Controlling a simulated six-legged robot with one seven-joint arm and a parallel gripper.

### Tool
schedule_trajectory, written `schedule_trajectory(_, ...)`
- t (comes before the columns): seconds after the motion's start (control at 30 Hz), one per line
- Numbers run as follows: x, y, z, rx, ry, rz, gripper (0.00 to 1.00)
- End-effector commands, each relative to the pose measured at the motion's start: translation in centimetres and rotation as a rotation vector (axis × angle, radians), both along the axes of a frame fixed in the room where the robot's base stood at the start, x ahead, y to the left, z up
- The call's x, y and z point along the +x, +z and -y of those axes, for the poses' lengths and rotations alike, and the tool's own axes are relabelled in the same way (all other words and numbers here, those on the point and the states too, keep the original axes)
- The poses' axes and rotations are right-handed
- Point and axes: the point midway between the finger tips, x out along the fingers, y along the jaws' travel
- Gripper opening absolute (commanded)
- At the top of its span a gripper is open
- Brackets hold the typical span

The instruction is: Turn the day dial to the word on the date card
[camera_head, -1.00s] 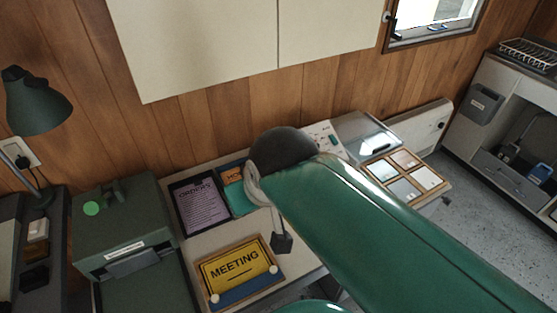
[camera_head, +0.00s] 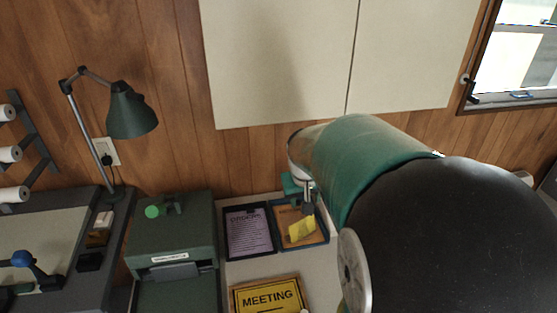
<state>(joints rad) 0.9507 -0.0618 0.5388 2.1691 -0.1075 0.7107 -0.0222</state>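I cannot make out the day dial or a readable date card; my green and black arm covers the right part of the desk. My gripper (camera_head: 308,208) is small and dark, pointing down over a blue-edged tray (camera_head: 322,240) against the wall. A yellow piece (camera_head: 301,229) shows just below the fingertips, over the tray's orange-brown surface. I cannot tell whether the fingers touch or hold it. A teal thing (camera_head: 291,184) shows beside the gripper, partly hidden.
A dark-framed "ORDERS" sheet (camera_head: 249,232) lies left of the tray. A yellow "MEETING" sign (camera_head: 268,297) is in front. A green box machine (camera_head: 172,235) and a desk lamp (camera_head: 131,112) stand left. A cream wall cabinet (camera_head: 280,60) hangs above the desk.

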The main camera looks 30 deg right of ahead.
Motion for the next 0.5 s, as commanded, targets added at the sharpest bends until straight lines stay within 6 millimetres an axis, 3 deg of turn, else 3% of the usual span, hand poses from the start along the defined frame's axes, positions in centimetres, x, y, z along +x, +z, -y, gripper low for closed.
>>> schedule_trajectory(0.03, 0.2, -1.1, 2.2, 0.026, -0.033, -0.002, 0.49)
schedule_trajectory(0.3, 0.7, -4.8, 12.4, 0.146, -0.173, 0.081, 0.49)
schedule_trajectory(0.5, -0.1, -5.8, 18.3, 0.210, -0.258, 0.178, 0.49)
